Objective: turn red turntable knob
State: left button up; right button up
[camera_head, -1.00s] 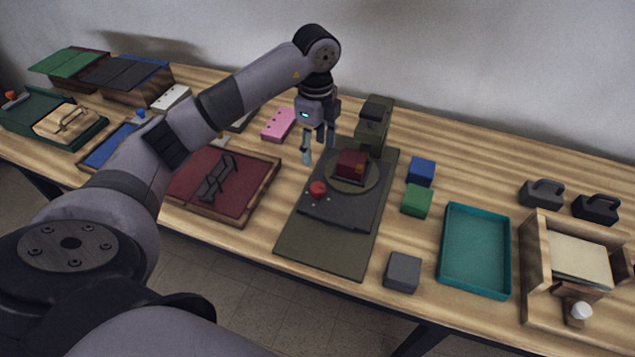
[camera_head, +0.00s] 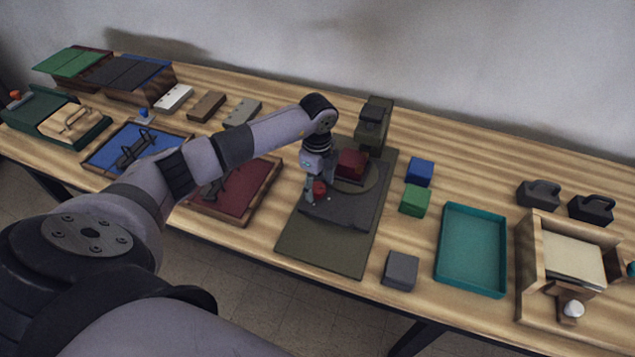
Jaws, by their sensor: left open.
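The red knob (camera_head: 320,188) sits on the near left part of the dark turntable base (camera_head: 345,213). Behind it, a dark red block (camera_head: 351,163) rests on the round turntable plate (camera_head: 367,184). My left gripper (camera_head: 316,196) points down at the knob, with its fingers open beside it. I cannot tell whether the fingers touch the knob. The gripper and wrist hide part of the base's left side. My right gripper is not in view.
An olive stand (camera_head: 374,123) rises behind the turntable. Blue (camera_head: 420,171) and green (camera_head: 414,200) blocks, a grey block (camera_head: 401,270) and a teal tray (camera_head: 471,250) lie to the right. A dark red tray (camera_head: 262,190) lies left, under my arm.

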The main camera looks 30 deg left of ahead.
pick_arm(q)
jog(key=shift+c, duration=0.4)
jog(key=c, duration=1.1)
jog(key=m+b, duration=0.2)
jog(key=m, duration=0.2)
jog(key=shift+w, duration=0.1)
jog(key=m+b, duration=0.2)
jog(key=m, duration=0.2)
jog(key=m+b, duration=0.3)
jog(key=m, duration=0.2)
jog(key=shift+m, duration=0.4)
jog(key=shift+d+m+b, duration=0.1)
jog(key=shift+m+b, duration=0.8)
jog(key=shift+m, duration=1)
